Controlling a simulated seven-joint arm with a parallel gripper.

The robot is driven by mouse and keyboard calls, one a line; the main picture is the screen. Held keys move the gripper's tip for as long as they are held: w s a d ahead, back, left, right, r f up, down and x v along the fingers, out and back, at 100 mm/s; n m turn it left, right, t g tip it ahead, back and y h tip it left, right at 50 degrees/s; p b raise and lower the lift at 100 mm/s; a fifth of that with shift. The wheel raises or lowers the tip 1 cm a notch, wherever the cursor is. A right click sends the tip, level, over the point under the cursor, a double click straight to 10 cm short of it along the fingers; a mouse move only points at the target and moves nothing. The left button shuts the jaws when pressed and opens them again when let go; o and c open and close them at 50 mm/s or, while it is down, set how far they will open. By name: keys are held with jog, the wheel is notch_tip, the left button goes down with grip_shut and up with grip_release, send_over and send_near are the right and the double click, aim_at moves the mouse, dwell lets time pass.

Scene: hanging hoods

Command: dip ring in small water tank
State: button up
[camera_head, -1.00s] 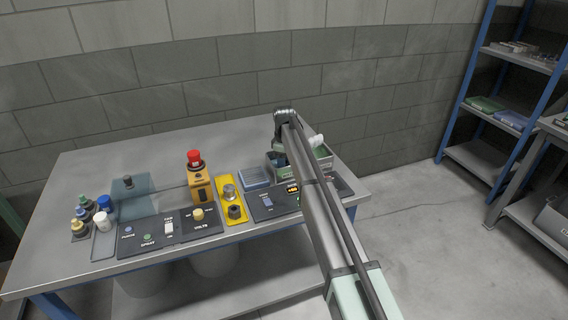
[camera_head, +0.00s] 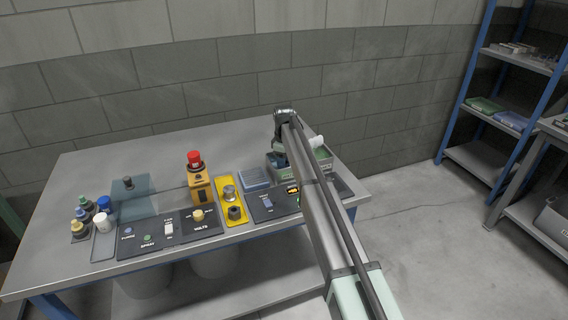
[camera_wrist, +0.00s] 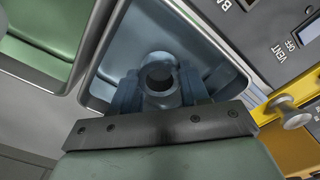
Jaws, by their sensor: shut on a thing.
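The ring (camera_wrist: 158,76), a short round piece with a dark hole, is between the fingers of my gripper (camera_wrist: 158,88) in the wrist view. My gripper is shut on it. The small water tank (camera_wrist: 101,42) has pale walls and a blue-tinted inside. The ring and fingertips show within its rim and look tinted blue, as if seen through water. How deep they are I cannot tell. In the head view my arm hides the ring and much of the tank area.
A green-floored tank (camera_wrist: 40,42) adjoins the small tank; it also shows in the head view (camera_head: 323,153). A dark switch panel (camera_wrist: 262,40) and a yellow tray (camera_wrist: 285,150) lie close on the other sides. A red-topped orange device (camera_head: 198,180) stands further left.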

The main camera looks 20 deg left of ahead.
notch_tip(320, 180, up, 8)
jog(key=shift+r, duration=0.25)
dwell(1.0)
jog(key=shift+a, duration=0.1)
dwell(1.2)
